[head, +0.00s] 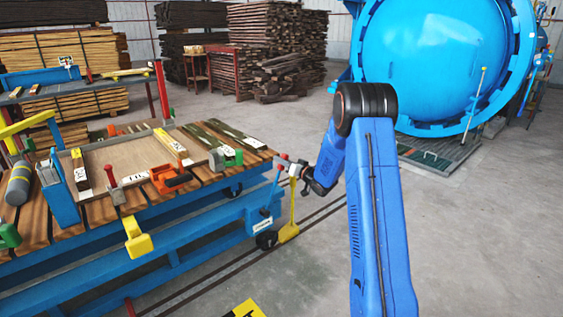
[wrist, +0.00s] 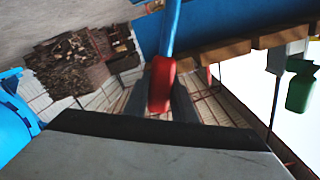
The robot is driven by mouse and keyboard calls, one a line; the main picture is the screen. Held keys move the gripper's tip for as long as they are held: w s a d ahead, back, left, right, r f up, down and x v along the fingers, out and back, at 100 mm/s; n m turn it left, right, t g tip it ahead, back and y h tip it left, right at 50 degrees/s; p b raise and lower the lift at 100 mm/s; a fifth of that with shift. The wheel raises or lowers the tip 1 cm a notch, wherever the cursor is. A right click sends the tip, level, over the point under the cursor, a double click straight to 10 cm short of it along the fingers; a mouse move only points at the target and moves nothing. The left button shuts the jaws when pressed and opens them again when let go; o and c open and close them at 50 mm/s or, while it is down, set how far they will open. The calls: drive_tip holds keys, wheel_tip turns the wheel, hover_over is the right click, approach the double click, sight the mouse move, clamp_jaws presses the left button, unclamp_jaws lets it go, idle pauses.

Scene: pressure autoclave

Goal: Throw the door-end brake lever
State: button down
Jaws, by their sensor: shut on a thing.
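The brake lever is a blue rod with a red grip (head: 278,170), standing at the right-hand end of the blue trolley (head: 190,225). It leans slightly to the right. In the wrist view the red grip (wrist: 161,84) sits between my two dark fingers, with the blue rod (wrist: 172,25) running up out of the picture. My gripper (head: 286,164) is shut on the red grip; it also shows in the wrist view (wrist: 160,103). The lever's pivot is at a blue bracket (head: 264,218) on the trolley end, partly hard to make out.
A yellow upright piece (head: 292,205) stands close beside the lever, by the floor rails (head: 325,212). Wooden slats, clamps and a green block (head: 226,158) lie on the trolley top.

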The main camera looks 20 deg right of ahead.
drive_tip(key=shift+d+f, duration=0.1)
drive_tip(key=shift+d, duration=0.15)
drive_tip(key=c, duration=1.5)
unclamp_jaws()
drive_tip(key=shift+d+f, duration=0.1)
drive_tip(key=v, duration=1.7)
drive_tip(key=shift+s, duration=0.15)
